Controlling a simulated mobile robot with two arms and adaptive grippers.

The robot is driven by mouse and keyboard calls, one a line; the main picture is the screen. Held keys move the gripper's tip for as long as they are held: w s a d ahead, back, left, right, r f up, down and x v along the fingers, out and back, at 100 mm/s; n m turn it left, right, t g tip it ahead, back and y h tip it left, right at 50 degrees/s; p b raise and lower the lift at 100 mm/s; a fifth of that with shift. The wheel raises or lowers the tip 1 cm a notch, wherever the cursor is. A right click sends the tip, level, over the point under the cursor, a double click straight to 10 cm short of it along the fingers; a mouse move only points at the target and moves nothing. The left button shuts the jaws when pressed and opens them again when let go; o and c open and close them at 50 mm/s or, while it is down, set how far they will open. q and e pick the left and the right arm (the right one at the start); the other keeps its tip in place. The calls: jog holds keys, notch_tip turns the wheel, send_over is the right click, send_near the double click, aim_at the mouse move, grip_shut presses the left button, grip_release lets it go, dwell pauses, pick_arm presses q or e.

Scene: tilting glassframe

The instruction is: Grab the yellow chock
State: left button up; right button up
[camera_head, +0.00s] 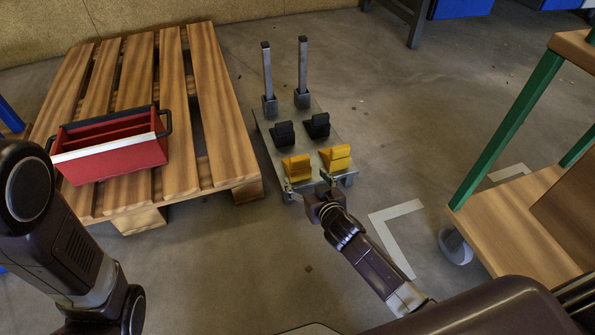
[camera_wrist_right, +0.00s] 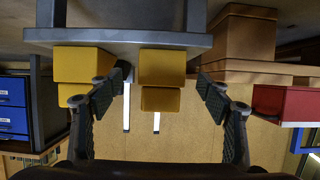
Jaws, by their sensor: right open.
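Two yellow chocks stand at the near end of a grey metal plate (camera_head: 307,136). In the head view they are the left chock (camera_head: 296,168) and the right chock (camera_head: 335,158). My right gripper (camera_head: 308,186) is open and empty just in front of them. The right wrist view appears upside down. There one chock (camera_wrist_right: 160,82) lies between the fingers of my right gripper (camera_wrist_right: 163,82), apart from both pads. The other chock (camera_wrist_right: 82,65) is outside the left finger, partly hidden by it. My left gripper is not in view.
Two black chocks (camera_head: 284,134) and two upright posts (camera_head: 268,75) stand farther back on the plate. A wooden pallet (camera_head: 216,110) with a red toolbox (camera_head: 110,158) is on the left. A wheeled wooden cart (camera_head: 505,215) is on the right.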

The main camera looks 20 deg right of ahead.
aim_at(301, 174)
jog(key=b+x, duration=0.4)
jog(key=shift+w+a+f, duration=0.1)
jog(key=shift+w+a, duration=0.05)
jog(key=shift+w, duration=0.05)
jog(key=shift+w+f, duration=0.1)
jog(key=shift+w, duration=0.4)
jog(key=c, duration=1.5)
jog(key=shift+c, duration=0.5)
jog(key=shift+r, duration=0.25)
